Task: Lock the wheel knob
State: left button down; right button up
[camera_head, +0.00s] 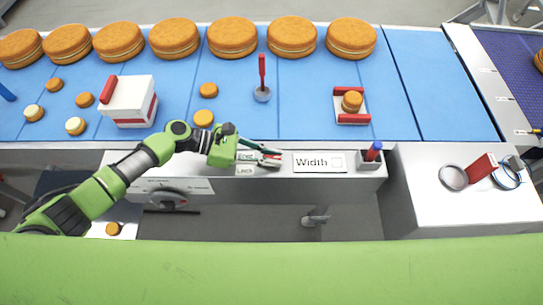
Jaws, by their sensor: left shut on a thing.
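A dark grey wheel (167,198) with a small reddish knob (181,203) shows on the front of the machine, below a white marked panel (200,186). My left gripper (272,156) is up and to the right of the wheel, apart from it, over the front ledge. It is shut on a small red-ended piece beside a label reading "Latch" (245,170). The fingers hide most of that piece, so its shape is unclear. My right gripper is not in view.
A "Width" plate (320,162) and a small box with a blue-topped red piece (373,151) sit on the ledge (282,172). Behind is a blue conveyor (320,100) with filled rounds, a white-and-red box (130,99) and a red-handled tool (262,75). A white side table (430,205) stands right.

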pick_arm(q)
jog(key=c, duration=2)
grip_release()
jog(key=v, duration=1.2)
